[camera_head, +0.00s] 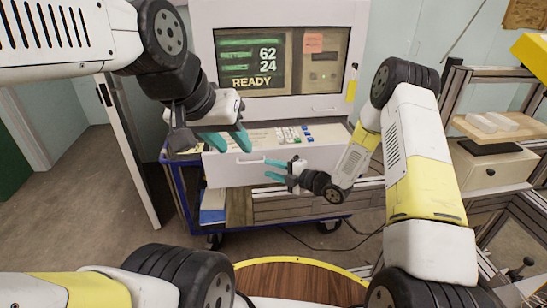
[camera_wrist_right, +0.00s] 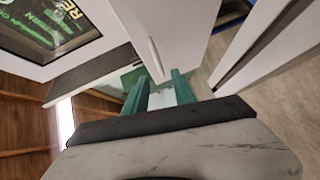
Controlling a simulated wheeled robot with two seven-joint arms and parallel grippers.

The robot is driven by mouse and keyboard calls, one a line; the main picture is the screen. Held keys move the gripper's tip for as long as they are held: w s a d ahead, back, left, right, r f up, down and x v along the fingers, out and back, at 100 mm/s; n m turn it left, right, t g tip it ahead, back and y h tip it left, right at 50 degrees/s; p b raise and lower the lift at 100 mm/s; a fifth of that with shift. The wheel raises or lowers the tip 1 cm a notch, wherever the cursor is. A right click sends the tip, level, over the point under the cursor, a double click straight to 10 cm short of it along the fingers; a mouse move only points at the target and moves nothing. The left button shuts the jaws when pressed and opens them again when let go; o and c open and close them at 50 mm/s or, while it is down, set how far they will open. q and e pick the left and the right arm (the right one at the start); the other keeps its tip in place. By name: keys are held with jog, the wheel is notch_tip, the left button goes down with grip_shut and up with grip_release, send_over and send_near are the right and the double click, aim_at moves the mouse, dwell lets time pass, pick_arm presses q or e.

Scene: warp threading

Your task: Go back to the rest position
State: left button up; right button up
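My left gripper (camera_head: 226,140), with teal fingers, hangs in front of the left part of the machine. Its fingers are apart with nothing seen between them. My right gripper (camera_head: 270,171) is lower and to the right, in front of the white drawer front (camera_head: 229,171). Its two teal fingers are apart in the right wrist view (camera_wrist_right: 159,92), with no object held between them. The drawer handle (camera_wrist_right: 155,57) lies just beyond these fingertips, and I see no grip on it. Both arms reach forward.
The machine's screen (camera_head: 252,68) reads READY. Small white, green and blue pieces (camera_head: 290,134) lie on the pale surface behind the drawer front. A blue cart (camera_head: 182,190) stands below. A shelf frame with a drawer box (camera_head: 493,170) is at right. Floor at left is clear.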

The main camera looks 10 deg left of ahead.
jog(key=w+d+r+m+t+h, duration=0.1)
jog(key=w+d+r+m+h, duration=0.1)
jog(key=d+r+m+h, duration=0.4)
jog(key=w+d+r+m+t+h, duration=0.2)
jog(key=w+d+r+m, duration=0.1)
jog(key=d+r, duration=0.5)
jog(key=s+d+r+m+h, duration=0.4)
jog(key=s+d+r+m, duration=0.45)
jog(key=r, duration=0.25)
jog(key=s+d+r+m+g, duration=0.1)
jog(key=s+m, duration=0.4)
jog(key=s, duration=0.8)
jog(key=s+d+r+m+g, duration=0.1)
jog(key=s+m, duration=0.4)
jog(key=s, duration=0.8)
jog(key=shift+d+r+g, duration=0.25)
jog(key=shift+r+g, duration=0.65)
jog(key=shift+g, duration=0.3)
jog(key=shift+s+m, duration=0.1)
jog(key=shift+m, duration=0.15)
